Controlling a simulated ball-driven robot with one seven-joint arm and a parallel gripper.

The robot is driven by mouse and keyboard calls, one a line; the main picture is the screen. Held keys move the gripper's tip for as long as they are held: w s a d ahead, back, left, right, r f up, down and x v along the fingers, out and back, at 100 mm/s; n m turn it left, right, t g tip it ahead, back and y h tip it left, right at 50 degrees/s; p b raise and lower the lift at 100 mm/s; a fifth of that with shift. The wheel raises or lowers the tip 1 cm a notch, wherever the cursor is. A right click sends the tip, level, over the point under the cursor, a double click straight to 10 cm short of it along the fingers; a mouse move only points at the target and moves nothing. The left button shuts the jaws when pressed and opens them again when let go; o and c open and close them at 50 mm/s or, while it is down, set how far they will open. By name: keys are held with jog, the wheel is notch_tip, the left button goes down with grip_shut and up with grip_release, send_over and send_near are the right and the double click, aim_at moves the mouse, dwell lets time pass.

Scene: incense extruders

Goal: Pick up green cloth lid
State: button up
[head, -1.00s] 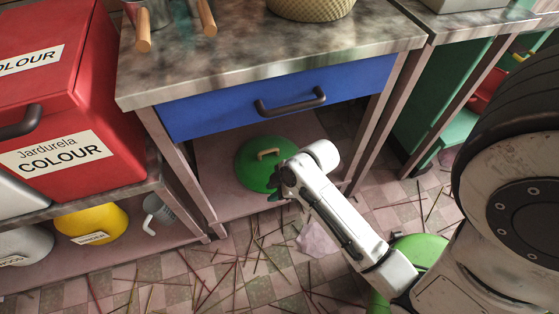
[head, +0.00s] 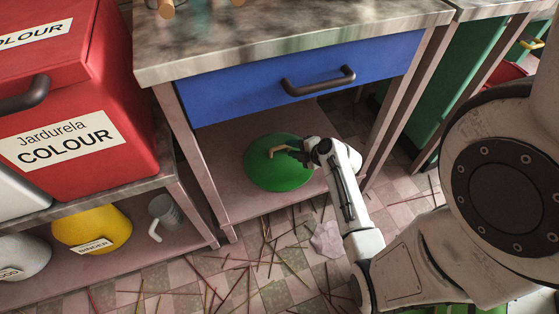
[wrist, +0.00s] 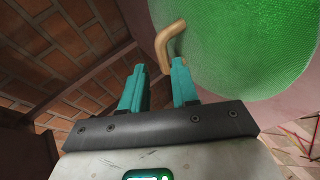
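The green cloth lid (head: 268,175) is a round, domed disc with a tan bar handle (head: 278,150). It lies on the low shelf under the blue-drawer table. My gripper (head: 298,152) is at the lid's right side, close to the handle. In the wrist view, the two teal fingers (wrist: 157,70) are open. The tan handle (wrist: 163,42) shows just beyond the fingertips, with one end close to the right finger. I cannot tell whether they touch. The green lid (wrist: 245,45) fills the upper right there.
The table's blue drawer (head: 300,78) and top overhang the shelf (head: 235,200). A table leg (head: 192,160) stands left of the lid. A red box (head: 80,130), yellow container (head: 95,228) and grey mug (head: 165,212) are on the left. Sticks and a pale cloth (head: 327,239) litter the floor.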

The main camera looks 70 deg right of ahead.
aim_at(283, 148)
jog(key=b+x, duration=0.2)
jog(key=x, duration=0.4)
jog(key=shift+w+f, duration=0.15)
jog(key=shift+f, duration=0.1)
grip_shut()
